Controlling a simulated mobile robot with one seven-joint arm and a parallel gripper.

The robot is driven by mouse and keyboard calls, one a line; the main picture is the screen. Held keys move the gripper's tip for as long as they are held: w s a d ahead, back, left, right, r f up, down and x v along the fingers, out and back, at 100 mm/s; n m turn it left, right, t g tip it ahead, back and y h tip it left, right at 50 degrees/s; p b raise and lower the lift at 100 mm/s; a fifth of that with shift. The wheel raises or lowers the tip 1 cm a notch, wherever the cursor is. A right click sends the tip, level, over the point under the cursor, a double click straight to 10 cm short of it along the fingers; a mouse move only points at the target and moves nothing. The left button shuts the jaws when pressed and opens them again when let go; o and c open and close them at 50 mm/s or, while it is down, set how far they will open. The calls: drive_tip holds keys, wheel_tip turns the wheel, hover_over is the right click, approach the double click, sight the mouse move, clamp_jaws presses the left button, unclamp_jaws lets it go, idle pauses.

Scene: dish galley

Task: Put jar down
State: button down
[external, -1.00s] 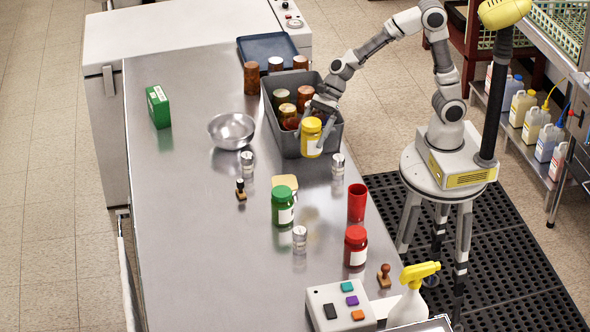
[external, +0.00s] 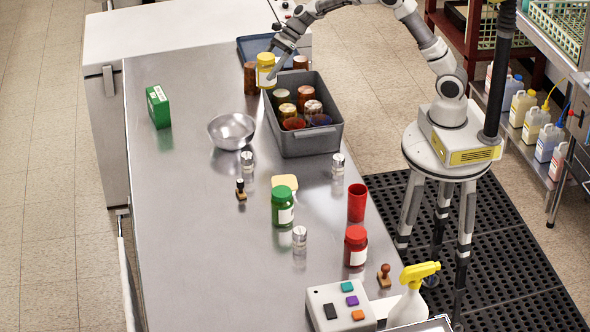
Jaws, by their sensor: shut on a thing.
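A yellow jar (external: 266,70) with a yellow lid and a pale label is held upright by my gripper (external: 270,74) near the far end of the steel table (external: 190,220). My gripper is shut on the jar, with the arm reaching in from the right. The jar appears between the brown jars, in front of the blue tray (external: 252,45). Whether its base touches the table or the bin rim is hard to tell from this view.
A grey bin (external: 315,140) holds several jars beside it. A brown jar (external: 251,78) stands close on the left and another (external: 300,63) on the right. A metal bowl (external: 231,130) and a green box (external: 158,107) stand nearer. The table's left side is mostly clear.

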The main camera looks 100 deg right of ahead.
drive_tip(key=w+a+f, duration=0.7)
drive_tip(key=f, duration=0.3)
drive_tip(key=shift+w, duration=0.2)
